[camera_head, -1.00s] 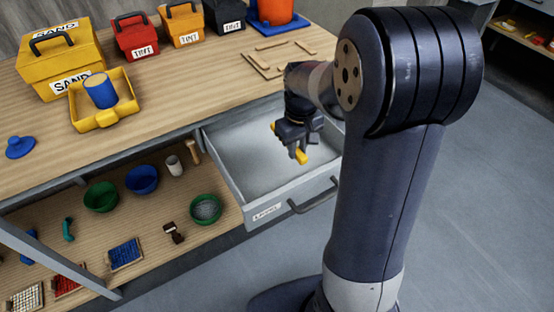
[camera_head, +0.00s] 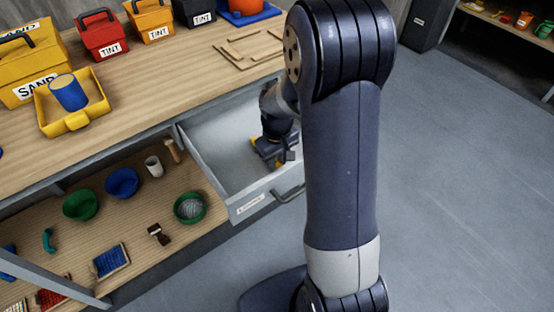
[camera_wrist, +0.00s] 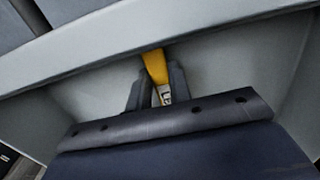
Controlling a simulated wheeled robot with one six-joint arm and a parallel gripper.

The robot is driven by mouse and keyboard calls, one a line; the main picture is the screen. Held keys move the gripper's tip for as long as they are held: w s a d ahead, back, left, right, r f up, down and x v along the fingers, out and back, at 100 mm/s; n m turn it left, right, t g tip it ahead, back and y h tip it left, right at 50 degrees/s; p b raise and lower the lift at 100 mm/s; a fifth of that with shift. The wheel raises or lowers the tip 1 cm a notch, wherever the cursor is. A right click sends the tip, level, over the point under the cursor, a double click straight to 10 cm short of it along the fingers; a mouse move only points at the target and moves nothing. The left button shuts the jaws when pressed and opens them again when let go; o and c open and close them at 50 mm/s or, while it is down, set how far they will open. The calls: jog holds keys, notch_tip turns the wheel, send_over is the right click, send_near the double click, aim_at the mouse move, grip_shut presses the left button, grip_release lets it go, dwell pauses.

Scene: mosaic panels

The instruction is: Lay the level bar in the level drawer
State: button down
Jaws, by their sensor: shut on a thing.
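The level bar (camera_wrist: 155,68) is yellow with a pale vial part, and it is held between the two fingers of my gripper (camera_wrist: 157,90) in the wrist view. In the head view my gripper (camera_head: 275,152) is inside the open level drawer (camera_head: 215,160), low near its front right part, and a little yellow of the bar (camera_head: 281,164) shows by it. The drawer is grey, labelled on its front, and otherwise looks empty. I cannot tell whether the bar touches the drawer floor. My arm hides the drawer's right side.
A workbench above carries a yellow sand box (camera_head: 35,65), a yellow tray (camera_head: 72,118) with a blue cup, tint boxes (camera_head: 102,38) and wooden strips (camera_head: 245,48). Green and blue bowls (camera_head: 122,183) and brushes lie on the shelf below. The floor at right is clear.

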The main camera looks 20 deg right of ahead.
jog(key=shift+f, duration=0.2)
jog(key=c, duration=1.3)
grip_release()
jog(key=shift+r, duration=0.1)
notch_tip(320, 180, up, 12)
jog(key=p, duration=0.1)
jog(key=shift+r+p, duration=0.15)
jog(key=shift+p, duration=0.2)
